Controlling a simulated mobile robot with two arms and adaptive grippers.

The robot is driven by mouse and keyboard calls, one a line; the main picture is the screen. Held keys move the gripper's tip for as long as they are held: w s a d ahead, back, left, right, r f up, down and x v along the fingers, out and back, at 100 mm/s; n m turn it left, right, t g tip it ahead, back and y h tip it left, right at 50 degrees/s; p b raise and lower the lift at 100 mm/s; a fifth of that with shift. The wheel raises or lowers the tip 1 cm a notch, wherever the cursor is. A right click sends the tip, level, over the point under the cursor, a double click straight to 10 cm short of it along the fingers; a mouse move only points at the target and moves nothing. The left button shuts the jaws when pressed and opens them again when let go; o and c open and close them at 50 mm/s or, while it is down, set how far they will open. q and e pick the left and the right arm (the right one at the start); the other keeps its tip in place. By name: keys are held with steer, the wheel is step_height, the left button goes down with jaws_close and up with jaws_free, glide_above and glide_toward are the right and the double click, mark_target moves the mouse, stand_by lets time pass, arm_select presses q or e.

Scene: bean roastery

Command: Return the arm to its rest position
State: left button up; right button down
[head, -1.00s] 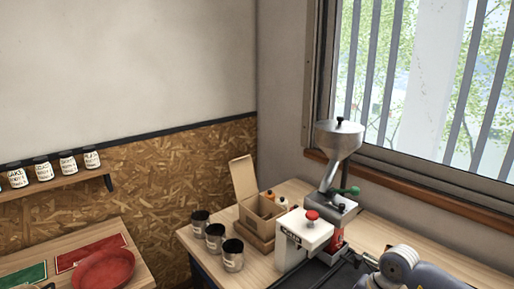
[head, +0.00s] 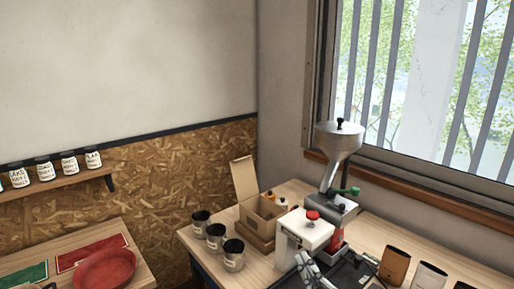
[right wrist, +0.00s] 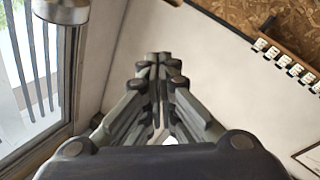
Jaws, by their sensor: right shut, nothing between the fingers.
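My right gripper (head: 308,262) shows at the bottom of the head view, in front of the white box with the red button. In the right wrist view its fingers (right wrist: 159,60) are together with nothing between them. The wrist camera looks past them at a plain wall, with the window at left.
A grinder with a metal hopper (head: 339,140) and a white box with a red button (head: 303,236) stand on the counter. Several metal cans (head: 234,256) and an open carton (head: 262,213) are left of them. Bags (head: 394,265) stand at right. A red pan (head: 105,270) lies on the left table.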

steer(key=s+d+f+m+g+h, duration=0.3)
steer(key=s+d+f+m+g, duration=0.15)
steer(key=s+f, duration=0.4)
steer(key=s+d+f+m+g+h, duration=0.35)
steer(key=s+d+f+g, duration=0.2)
steer(key=f, duration=0.55)
steer(key=s+f+n+g, duration=0.1)
steer(key=s+f+g, duration=0.4)
steer(key=s, duration=0.8)
step_height(320, 180, down, 28)
steer(key=s+g+b, duration=0.2)
steer(key=s+d+f+g+b, duration=0.1)
steer(key=s+d+f, duration=0.1)
steer(key=s+f, duration=1.5)
steer(key=shift+s+d+f+y+b, duration=0.15)
steer(key=shift+d+f+y+b, duration=0.2)
steer(key=shift+f, duration=0.5)
